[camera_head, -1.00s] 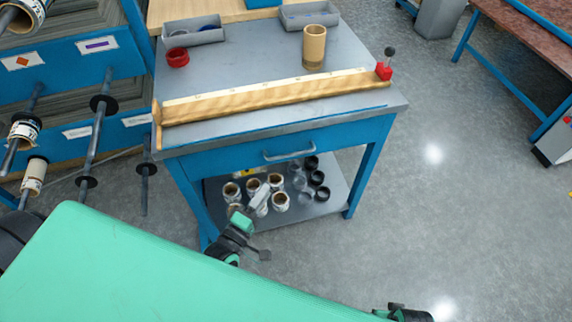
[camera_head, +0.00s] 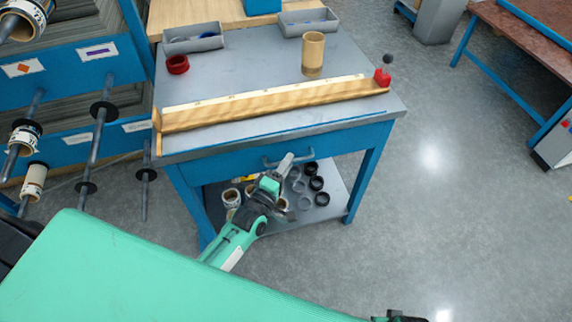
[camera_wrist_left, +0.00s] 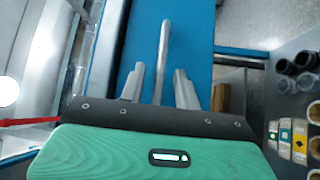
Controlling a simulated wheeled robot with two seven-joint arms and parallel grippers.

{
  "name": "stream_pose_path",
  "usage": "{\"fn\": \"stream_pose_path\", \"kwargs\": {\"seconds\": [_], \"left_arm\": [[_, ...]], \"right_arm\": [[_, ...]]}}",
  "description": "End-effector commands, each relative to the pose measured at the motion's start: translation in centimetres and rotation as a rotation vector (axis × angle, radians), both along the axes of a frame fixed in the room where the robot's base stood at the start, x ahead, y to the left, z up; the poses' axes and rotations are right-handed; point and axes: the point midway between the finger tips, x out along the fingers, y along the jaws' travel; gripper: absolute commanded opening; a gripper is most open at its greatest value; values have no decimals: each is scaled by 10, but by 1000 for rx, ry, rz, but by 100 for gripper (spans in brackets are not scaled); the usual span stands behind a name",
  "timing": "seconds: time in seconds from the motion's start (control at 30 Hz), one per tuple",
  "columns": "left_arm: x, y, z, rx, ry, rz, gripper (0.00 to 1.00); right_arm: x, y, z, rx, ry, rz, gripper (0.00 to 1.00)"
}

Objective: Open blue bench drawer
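The blue bench drawer (camera_head: 222,163) sits flush under the grey bench top and looks closed. Its grey bar handle (camera_head: 309,154) is partly hidden by my left gripper (camera_head: 286,163), which is at the middle of the drawer front. In the left wrist view the handle (camera_wrist_left: 163,45) runs between the two fingers of the left gripper (camera_wrist_left: 159,86), with a visible gap on each side. The left gripper is open. Only a dark piece of my right gripper (camera_head: 400,317) shows at the bottom edge; its fingers cannot be made out.
On the bench top (camera_head: 240,75) are a wooden strip (camera_head: 270,105), a cardboard tube (camera_head: 313,54), a red ring (camera_head: 177,64) and grey trays. Several rolls and black cups (camera_head: 316,183) stand on the lower shelf.

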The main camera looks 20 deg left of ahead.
Motion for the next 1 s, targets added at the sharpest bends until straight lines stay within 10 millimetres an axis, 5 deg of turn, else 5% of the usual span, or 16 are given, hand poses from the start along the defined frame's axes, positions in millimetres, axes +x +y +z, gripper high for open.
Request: {"fn": "stream_pose_path", "kwargs": {"seconds": [0.17,0.33,0.77,1.0], "left_arm": [[0,0,0,0,0,0,31],[0,0,0,0,0,0,0],[-11,-7,1,-2,1,0,0],[-49,-32,2,-5,7,-1,0]], "right_arm": [[0,0,-1,0,2,0,36],[0,0,-1,0,2,0,36],[1,1,3,1,-6,1,36],[-11,-3,-48,-9,18,6,36]]}}
